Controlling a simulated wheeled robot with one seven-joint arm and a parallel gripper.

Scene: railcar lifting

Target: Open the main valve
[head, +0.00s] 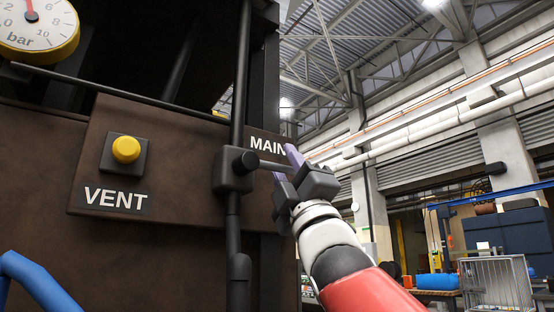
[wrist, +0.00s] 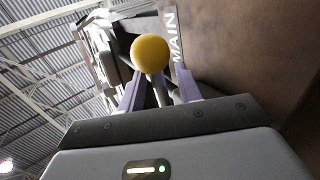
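The main valve (head: 234,168) is a black block on a vertical black pipe, beside the white-lettered MAIN label (head: 265,145). Its dark lever (head: 272,164) points right, roughly level, toward my gripper (head: 287,166). The wrist view shows a yellow ball knob (wrist: 150,53) on a thin stem, with the MAIN label (wrist: 176,38) behind it. My gripper's purple fingers (wrist: 160,88) stand on either side of the stem, with visible gaps, so it looks open around the lever. The knob is hidden in the head view; contact cannot be told.
A blue bar (head: 30,280) shows at lower left. Open hall lies to the right, with a wire cage (head: 495,283) and workbench items.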

